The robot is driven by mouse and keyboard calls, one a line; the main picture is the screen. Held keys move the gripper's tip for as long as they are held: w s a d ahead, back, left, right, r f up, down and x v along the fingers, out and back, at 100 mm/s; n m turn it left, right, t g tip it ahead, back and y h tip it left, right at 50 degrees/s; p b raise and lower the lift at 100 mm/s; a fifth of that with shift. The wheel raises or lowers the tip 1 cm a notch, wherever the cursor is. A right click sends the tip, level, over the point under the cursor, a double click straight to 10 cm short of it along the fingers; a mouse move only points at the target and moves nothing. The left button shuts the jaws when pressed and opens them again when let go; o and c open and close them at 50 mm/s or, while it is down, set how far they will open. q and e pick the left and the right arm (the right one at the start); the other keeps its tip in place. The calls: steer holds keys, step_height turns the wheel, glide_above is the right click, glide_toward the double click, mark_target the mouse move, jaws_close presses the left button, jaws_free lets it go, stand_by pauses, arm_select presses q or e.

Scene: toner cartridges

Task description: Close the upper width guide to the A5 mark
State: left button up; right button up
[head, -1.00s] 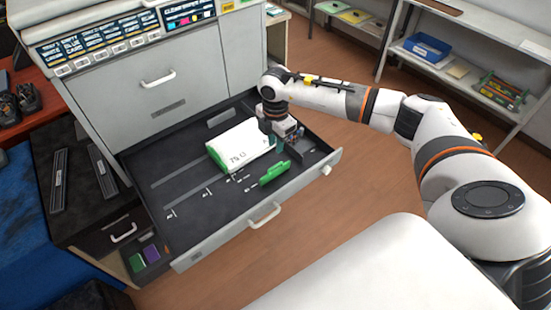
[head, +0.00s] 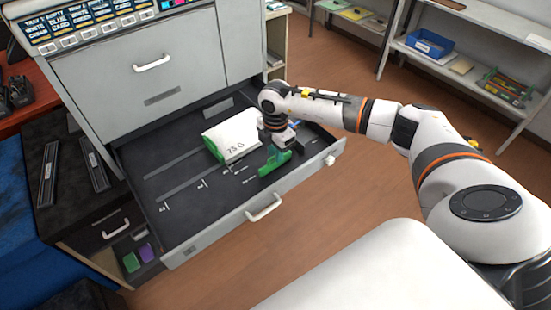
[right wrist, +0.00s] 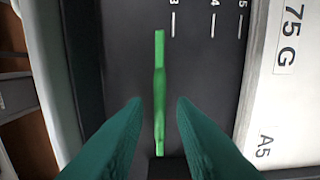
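The green width guide (head: 268,168) stands in the open drawer, on the front side of the white paper pack (head: 240,132). In the right wrist view the guide (right wrist: 159,85) is a thin upright green strip. My right gripper (head: 277,150) points down over the guide and partly hides it in the head view. Its two teal fingers are apart, one on each side of the strip, with gaps showing. The tray floor carries white size marks (right wrist: 212,25) numbered 3, 4 and 5. The pack (right wrist: 285,90) reads "75 G" and "A5". My left gripper is not in view.
The open drawer's front panel with a handle (head: 264,208) borders the tray. The printer body (head: 150,70) rises behind. A shelf with a blue bin (head: 428,43) stands at the right.

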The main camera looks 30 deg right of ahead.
jaws_close()
steer(key=shift+w+a+f+b, duration=0.1)
steer(key=shift+w+a+b, duration=0.1)
steer(key=shift+w+b, duration=1.65)
steer(key=shift+w+a+b, duration=0.15)
steer(key=shift+w+b, duration=1.1)
steer(key=shift+w, duration=1.1)
jaws_free()
step_height(320, 180, up, 7)
steer(key=p, duration=0.6)
